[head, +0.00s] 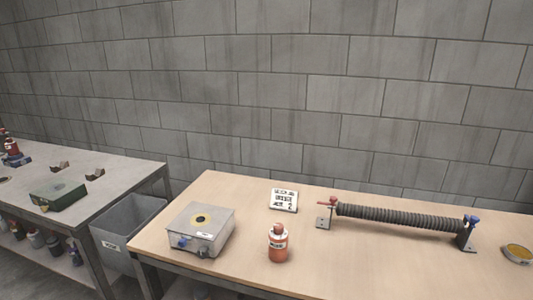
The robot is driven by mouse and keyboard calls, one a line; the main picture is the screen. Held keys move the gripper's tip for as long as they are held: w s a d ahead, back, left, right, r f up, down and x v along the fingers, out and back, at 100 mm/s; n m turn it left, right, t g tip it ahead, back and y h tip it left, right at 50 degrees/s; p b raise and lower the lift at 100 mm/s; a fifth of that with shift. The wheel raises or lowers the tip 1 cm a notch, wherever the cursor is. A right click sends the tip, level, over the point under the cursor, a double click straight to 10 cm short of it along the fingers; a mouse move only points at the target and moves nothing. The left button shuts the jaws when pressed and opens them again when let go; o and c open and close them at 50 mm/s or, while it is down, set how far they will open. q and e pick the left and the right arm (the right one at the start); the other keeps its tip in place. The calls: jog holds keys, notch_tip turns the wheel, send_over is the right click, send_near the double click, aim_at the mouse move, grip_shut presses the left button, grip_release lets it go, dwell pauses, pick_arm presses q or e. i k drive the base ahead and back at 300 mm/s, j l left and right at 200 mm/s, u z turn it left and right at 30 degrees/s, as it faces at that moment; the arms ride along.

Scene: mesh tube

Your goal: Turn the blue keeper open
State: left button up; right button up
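A dark ribbed tube (400,217) lies across the right half of the wooden table, held between two grey metal brackets. A blue keeper (472,219) sits on top of the right bracket (466,240), at the tube's right end. A red keeper (333,201) with a handle pointing left sits at the left bracket (323,223). The blue keeper is too small here to tell clearly whether it is turned open or shut. Neither of my grippers shows in the head view.
On the wooden table (330,262) are a grey metal box (209,218) with a blue knob, an orange bottle (277,243), a white card with symbols (284,199) and a round yellow dish (517,254). A grey bin (130,222) stands left, beside another bench (110,166). The table front is clear.

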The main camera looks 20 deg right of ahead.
aim_at(473, 219)
jog(key=z, duration=1.85)
jog(key=i+l, duration=0.15)
jog(key=l, duration=0.25)
jog(key=i+l+u, duration=0.1)
jog(key=l, duration=0.3)
jog(key=i+l, duration=0.15)
jog(key=l, duration=0.3)
jog(key=i+l+u, duration=0.1)
jog(key=l, duration=0.3)
jog(key=i+l, duration=0.1)
jog(key=l, duration=0.3)
